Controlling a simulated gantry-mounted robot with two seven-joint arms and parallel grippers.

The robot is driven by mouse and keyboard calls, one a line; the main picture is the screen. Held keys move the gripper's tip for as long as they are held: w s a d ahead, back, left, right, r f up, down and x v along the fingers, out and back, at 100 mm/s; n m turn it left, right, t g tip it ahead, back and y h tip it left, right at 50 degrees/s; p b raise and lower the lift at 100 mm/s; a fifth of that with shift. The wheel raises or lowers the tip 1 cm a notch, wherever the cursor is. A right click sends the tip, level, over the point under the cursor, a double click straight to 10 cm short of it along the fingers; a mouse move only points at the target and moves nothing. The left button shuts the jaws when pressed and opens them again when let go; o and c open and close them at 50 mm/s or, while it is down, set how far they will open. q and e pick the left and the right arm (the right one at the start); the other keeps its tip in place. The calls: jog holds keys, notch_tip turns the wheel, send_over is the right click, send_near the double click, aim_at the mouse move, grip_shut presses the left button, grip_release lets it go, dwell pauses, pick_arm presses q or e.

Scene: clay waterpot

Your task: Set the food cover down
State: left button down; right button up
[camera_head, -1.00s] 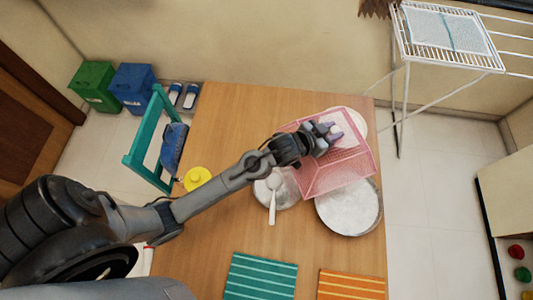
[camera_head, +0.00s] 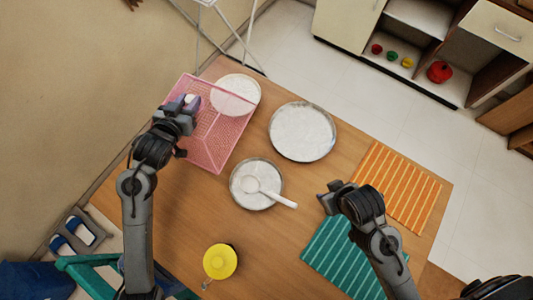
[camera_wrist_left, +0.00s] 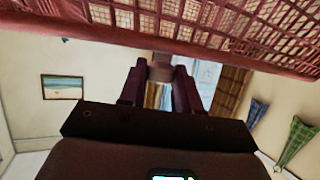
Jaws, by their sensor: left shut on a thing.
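The food cover (camera_head: 222,142) is a pink mesh box shape at the table's upper left in the head view. It overlaps the left part of a white plate (camera_head: 236,94). My left gripper (camera_head: 188,104) is shut on its lilac handle at the top. Whether the cover's rim touches the table is unclear. In the left wrist view the cover's mesh (camera_wrist_left: 215,25) fills the top, above the gripper fingers (camera_wrist_left: 160,82). My right gripper (camera_head: 328,196) is over the table, right of the bowl; its jaw opening is not clear.
A large round metal plate (camera_head: 302,132) and a bowl (camera_head: 252,198) with a white spoon (camera_head: 275,195) stand mid-table. A yellow lidded pot (camera_head: 220,261) is nearer. Orange (camera_head: 398,185) and teal (camera_head: 345,255) striped mats lie right. Table (camera_head: 185,215) left of the bowl is bare.

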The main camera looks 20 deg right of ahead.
pick_arm(q)
jog(key=shift+w+d+m+h, duration=0.15)
jog(key=shift+d+m+h, duration=0.25)
jog(key=shift+d+h, duration=0.1)
jog(key=shift+d+m+g+h+b, duration=0.3)
jog(key=shift+d+m+g+b, duration=0.1)
jog(key=shift+d+g, duration=0.1)
jog(key=s+a+f, duration=0.1)
jog(key=a+f, duration=0.1)
jog(key=a, duration=0.1)
jog(key=s+a+f, duration=0.1)
jog(key=a+f, duration=0.1)
jog(key=a, duration=0.2)
jog(key=s+a+f+b, duration=0.1)
jog(key=a+f, duration=0.2)
jog(key=a, duration=0.1)
jog(key=shift+s+f, duration=0.1)
jog(key=shift+s, duration=0.05)
jog(key=shift+f+b, duration=0.5)
jog(key=shift+f, duration=1.5)
jog(key=shift+f, duration=0.15)
jog(key=c, duration=0.8)
grip_release()
